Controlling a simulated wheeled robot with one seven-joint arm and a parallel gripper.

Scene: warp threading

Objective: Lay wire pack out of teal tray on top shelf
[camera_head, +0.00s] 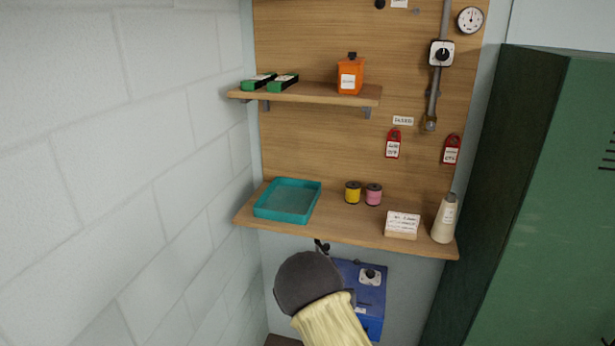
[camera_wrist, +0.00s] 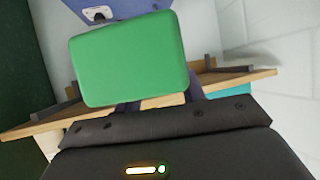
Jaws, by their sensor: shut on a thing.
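A green block-shaped pack (camera_wrist: 130,58) fills the middle of the wrist view. My gripper (camera_wrist: 158,101) is shut on it; the fingers are mostly hidden behind the pack. In the head view my gripper is hidden by my dark wrist, below the front edge of the lower shelf, and the held pack cannot be seen. The teal tray (camera_head: 287,214) sits at the left of the lower shelf and looks empty. The top shelf (camera_head: 318,97) carries two green-and-black packs, a left one (camera_head: 259,81) and a right one (camera_head: 283,82), lying side by side at its left.
An orange container (camera_head: 350,77) stands on the top shelf's right part. The lower shelf (camera_head: 330,228) holds yellow (camera_head: 352,192) and pink spools (camera_head: 373,194), a card block (camera_head: 402,224) and a cream cone (camera_head: 445,219). A blue box (camera_head: 362,290) is below. A green locker (camera_head: 540,200) stands right.

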